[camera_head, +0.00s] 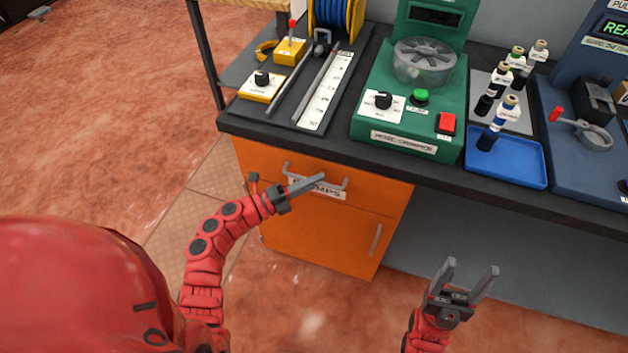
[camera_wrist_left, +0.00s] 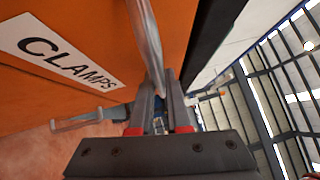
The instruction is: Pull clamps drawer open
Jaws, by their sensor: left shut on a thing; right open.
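The clamps drawer (camera_head: 255,158) is the orange top front of the cabinet under the bench, and it looks flush with the cabinet. Its white CLAMPS label (camera_head: 330,193) is partly hidden by my left gripper (camera_head: 306,186); the label also shows in the left wrist view (camera_wrist_left: 60,52). The grey bar handle (camera_head: 287,168) runs across the drawer front. In the left wrist view my left gripper (camera_wrist_left: 161,98) is shut on this handle (camera_wrist_left: 147,40), with the bar between its fingers. My right gripper (camera_head: 470,280) is open and empty, low in front of the bench.
Below the drawer is an orange door with its own handle (camera_head: 376,240). The dark bench top (camera_head: 240,122) overhangs the drawer. On it stand a green centrifuge (camera_head: 400,125), a blue tray (camera_head: 520,170) and vials. Floor in front of the cabinet is clear.

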